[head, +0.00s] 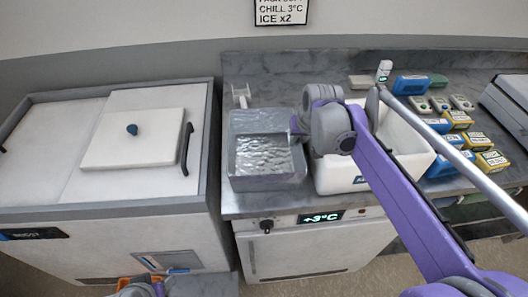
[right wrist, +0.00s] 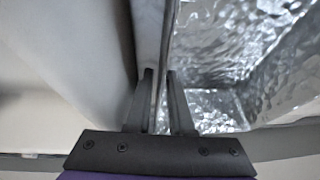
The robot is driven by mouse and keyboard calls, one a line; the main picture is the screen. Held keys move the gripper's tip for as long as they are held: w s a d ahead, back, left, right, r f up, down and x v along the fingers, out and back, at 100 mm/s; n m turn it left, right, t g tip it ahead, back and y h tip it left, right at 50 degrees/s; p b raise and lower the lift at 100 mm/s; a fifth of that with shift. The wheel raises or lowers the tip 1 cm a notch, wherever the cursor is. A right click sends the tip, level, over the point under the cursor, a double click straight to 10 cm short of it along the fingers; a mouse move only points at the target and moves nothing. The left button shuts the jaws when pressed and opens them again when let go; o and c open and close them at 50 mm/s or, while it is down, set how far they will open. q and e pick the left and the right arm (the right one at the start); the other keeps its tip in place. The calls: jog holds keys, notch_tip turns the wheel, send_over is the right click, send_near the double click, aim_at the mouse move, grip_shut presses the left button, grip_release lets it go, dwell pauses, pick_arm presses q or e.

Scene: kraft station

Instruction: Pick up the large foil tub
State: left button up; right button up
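The large foil tub (head: 267,178) is an open, silvery, box-shaped container standing on the grey counter, left of the white bin. My right gripper (head: 298,128) is at the tub's right side, pointing down, partly hidden by its own wrist. In the right wrist view, the two dark fingers (right wrist: 160,98) stand a small gap apart, on either side of the tub's wall. The crinkled foil inside (right wrist: 225,45) shows to the right. Whether the fingers press on the wall is not clear.
A white bin (head: 338,179) stands close to the tub's right. Blue and yellow boxes (head: 457,119) fill the counter further right. A small white object (head: 241,94) lies behind the tub. A white chest with a lid (head: 134,139) is at the left.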

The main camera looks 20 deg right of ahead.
grip_shut()
dwell(1.4)
